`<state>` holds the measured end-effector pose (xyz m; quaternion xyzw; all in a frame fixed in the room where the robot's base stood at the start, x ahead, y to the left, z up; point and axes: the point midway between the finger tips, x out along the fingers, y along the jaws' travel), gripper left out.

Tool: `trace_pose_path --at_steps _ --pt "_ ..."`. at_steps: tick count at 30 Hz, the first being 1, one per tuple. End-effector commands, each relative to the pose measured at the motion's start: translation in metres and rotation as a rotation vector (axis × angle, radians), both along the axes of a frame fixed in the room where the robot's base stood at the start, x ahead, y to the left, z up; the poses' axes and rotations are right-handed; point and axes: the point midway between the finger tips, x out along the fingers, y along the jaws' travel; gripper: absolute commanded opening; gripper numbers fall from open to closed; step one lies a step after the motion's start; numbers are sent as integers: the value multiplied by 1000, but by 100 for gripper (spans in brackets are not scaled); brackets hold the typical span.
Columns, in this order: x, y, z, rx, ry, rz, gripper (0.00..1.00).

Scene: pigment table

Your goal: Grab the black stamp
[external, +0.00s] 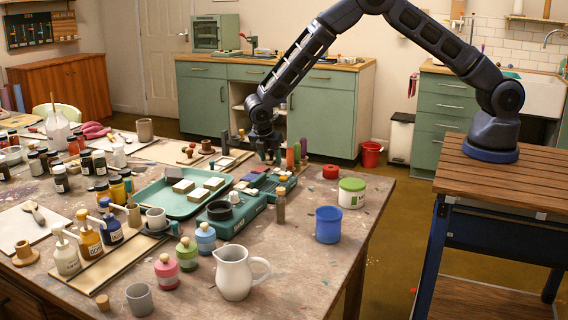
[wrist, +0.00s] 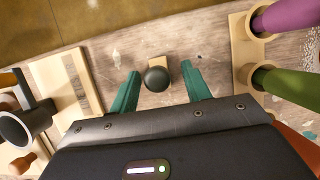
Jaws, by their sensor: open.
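The black stamp shows in the wrist view as a round black knob (wrist: 156,79) over a small wooden base, on the paint-marked table. My gripper (wrist: 160,72) is open, with one green finger left of the stamp and one right of it. Both fingers look clear of it, with gaps on each side. Their height relative to the stamp is hard to tell. In the external view my gripper (external: 266,156) hangs low over the table's far side. I cannot make out the stamp there; my gripper may hide it.
In the wrist view, purple (wrist: 285,14) and green (wrist: 292,86) cylinders stand in a wooden rack close on the right. A dark cup-like object (wrist: 25,124) and wooden boards are on the left. In the external view, a teal tray (external: 153,206) and several jars crowd the table.

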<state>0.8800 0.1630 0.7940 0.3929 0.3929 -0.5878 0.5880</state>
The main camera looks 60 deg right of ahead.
Motion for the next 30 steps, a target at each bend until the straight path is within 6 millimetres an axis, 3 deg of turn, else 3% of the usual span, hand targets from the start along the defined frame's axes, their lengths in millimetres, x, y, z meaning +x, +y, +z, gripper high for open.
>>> trace_pose_path --at_steps 4,9,12,23,30 --pt "0 0 0 0 0 0 48" --pt "0 0 0 0 0 0 14" --pt "0 0 0 0 0 0 0" --pt "0 0 3 0 0 -1 0" --pt "0 0 34 1 -3 -2 0"
